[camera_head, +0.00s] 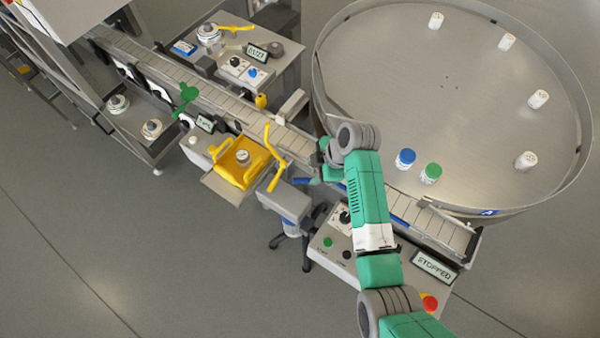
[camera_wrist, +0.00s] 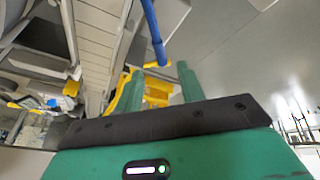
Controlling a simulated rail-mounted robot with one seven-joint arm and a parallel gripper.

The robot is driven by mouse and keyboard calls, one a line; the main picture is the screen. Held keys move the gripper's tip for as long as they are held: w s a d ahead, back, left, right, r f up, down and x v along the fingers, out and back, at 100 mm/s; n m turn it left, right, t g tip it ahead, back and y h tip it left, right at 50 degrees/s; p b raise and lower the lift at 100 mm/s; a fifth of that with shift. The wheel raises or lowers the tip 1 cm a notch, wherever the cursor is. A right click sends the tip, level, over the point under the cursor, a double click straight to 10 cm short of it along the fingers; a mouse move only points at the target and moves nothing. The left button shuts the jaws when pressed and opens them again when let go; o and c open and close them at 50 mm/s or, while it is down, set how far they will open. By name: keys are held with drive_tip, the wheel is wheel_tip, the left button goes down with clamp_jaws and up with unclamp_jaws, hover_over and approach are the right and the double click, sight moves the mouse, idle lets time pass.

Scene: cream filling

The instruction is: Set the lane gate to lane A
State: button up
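My gripper (camera_head: 324,172) is over the conveyor beside the round table, partly hidden by my wrist. In the wrist view its two green fingers (camera_wrist: 160,78) stand apart with nothing held between them. A blue rod (camera_wrist: 152,30) comes down from the top of the wrist view and ends just beyond the fingertips, apart from them as far as I can tell. In the head view a short blue handle (camera_head: 306,181) shows left of my gripper. A blue plate marked A (camera_head: 488,212) is on the table's rim. I cannot tell which part is the lane gate or its setting.
The conveyor (camera_head: 225,95) runs diagonally past the round table (camera_head: 450,115), which carries several white-lidded jars, a blue-lidded jar (camera_head: 405,158) and a green-lidded jar (camera_head: 431,173). A yellow lever (camera_head: 276,160) rises near my gripper. A control box reads STOPPED (camera_head: 435,266).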

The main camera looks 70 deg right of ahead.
sight(302, 179)
drive_tip(key=x, duration=0.7)
drive_tip(key=shift+w+f, duration=0.1)
drive_tip(key=shift+f, duration=0.05)
drive_tip(key=shift+c, duration=0.5)
clamp_jaws()
